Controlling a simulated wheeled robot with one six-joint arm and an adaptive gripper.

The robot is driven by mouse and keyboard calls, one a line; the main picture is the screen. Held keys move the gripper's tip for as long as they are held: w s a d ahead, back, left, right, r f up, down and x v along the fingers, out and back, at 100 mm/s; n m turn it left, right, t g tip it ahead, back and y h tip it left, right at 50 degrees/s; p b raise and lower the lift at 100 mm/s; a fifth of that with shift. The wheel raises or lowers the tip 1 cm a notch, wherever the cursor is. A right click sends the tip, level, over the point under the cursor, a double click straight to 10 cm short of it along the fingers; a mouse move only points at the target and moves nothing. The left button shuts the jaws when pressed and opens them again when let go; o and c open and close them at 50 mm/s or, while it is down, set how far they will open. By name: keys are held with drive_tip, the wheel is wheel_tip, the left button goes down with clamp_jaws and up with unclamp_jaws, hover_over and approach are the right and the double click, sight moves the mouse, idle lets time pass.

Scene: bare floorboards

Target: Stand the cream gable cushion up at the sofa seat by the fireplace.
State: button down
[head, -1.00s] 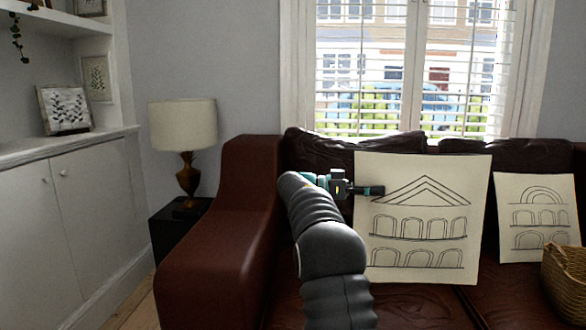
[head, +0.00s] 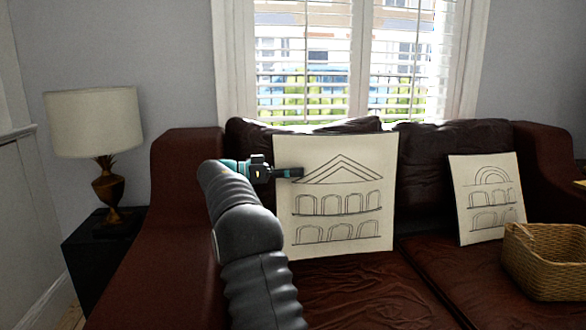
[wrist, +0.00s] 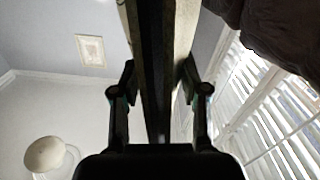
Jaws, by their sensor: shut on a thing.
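The cream gable cushion (head: 341,230) is square, with a triangular gable drawn above two rows of arches. It is upright in front of the left half of the dark red leather sofa (head: 300,285). My gripper (head: 290,173) is shut on its left edge, near the upper part. In the wrist view my gripper's fingers (wrist: 160,90) close on both sides of the cushion, seen edge-on. I cannot tell whether its lower edge touches the seat. The fireplace is not in view.
A second cream cushion (head: 487,205) with a round arch drawing leans at the sofa's right side. A wicker basket (head: 545,265) stands on the right seat. A lamp (head: 95,125) on a black side table (head: 100,250) stands left of the sofa arm (head: 175,225).

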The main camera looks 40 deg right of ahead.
drive_tip(key=w+d+f+p, duration=0.2)
drive_tip(key=w+f, duration=0.3)
drive_tip(key=f, duration=0.4)
drive_tip(key=shift+w+d+f, duration=0.15)
drive_tip(key=shift+w+d, duration=0.15)
drive_tip(key=shift+d, duration=0.2)
drive_tip(key=c, duration=0.5)
unclamp_jaws()
drive_tip(key=shift+f, duration=0.1)
drive_tip(key=v, duration=0.7)
drive_tip(key=shift+a, duration=0.25)
drive_tip(key=shift+w+d+t+b, duration=0.1)
drive_tip(key=shift+t+b, duration=0.2)
